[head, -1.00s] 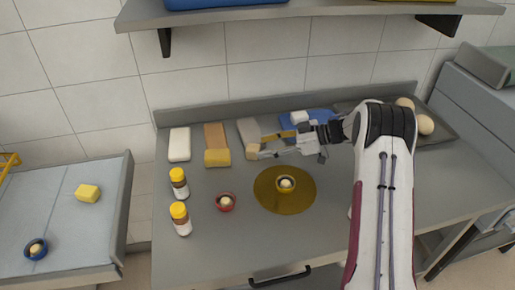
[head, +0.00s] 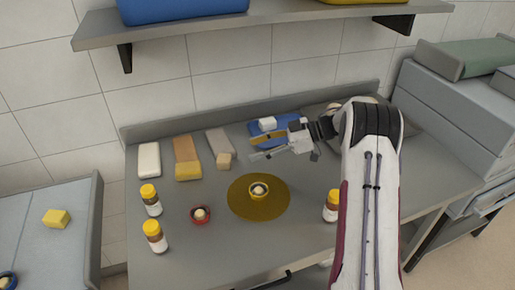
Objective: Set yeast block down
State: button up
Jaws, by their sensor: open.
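A small tan block (head: 224,160), which looks like the yeast block, rests at the near end of a flat grey strip (head: 216,139) on the steel counter. My gripper (head: 254,147) is to the right of the block, its two fingers spread and pointing left. There is a visible gap between the fingertips and the block, and nothing is between the fingers.

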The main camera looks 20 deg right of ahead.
jog(key=w+r+m+t+h, duration=0.15)
jog(key=w+r+t, duration=0.25)
jog(key=r, duration=0.5)
jog(key=w+r+m+t+h, duration=0.1)
jog(key=w+r+t+h, duration=0.25)
jog(key=r, duration=0.55)
jog(key=s+d+r+m+t+h, duration=0.1)
jog(key=s+r+m+h, duration=0.25)
jog(key=r, duration=0.25)
jog(key=s+d+r+m+t+h, duration=0.1)
jog(key=s+r+m+t+h, duration=0.15)
jog(key=r+h, duration=0.35)
jog(key=s+a+f+m+g+h, duration=0.1)
jog(key=s+m+g, duration=0.15)
jog(key=s, duration=0.65)
jog(key=s+f+m+g, duration=0.2)
jog(key=s+g, duration=0.1)
jog(key=s, duration=0.7)
jog(key=s+a+f+g+y, duration=0.1)
jog(key=s+a+f, duration=0.2)
jog(key=s, duration=0.5)
jog(key=s+a+f+g+y, duration=0.1)
jog(key=s+a+f+g, duration=0.1)
jog(key=s+f, duration=0.3)
jog(key=s+a+f+g+y, duration=0.1)
jog(key=s+a+f, duration=0.3)
jog(key=s, duration=0.7)
jog(key=shift+a+m+g, duration=0.3)
jog(key=shift+a+g, duration=0.15)
jog(key=shift+a, duration=0.15)
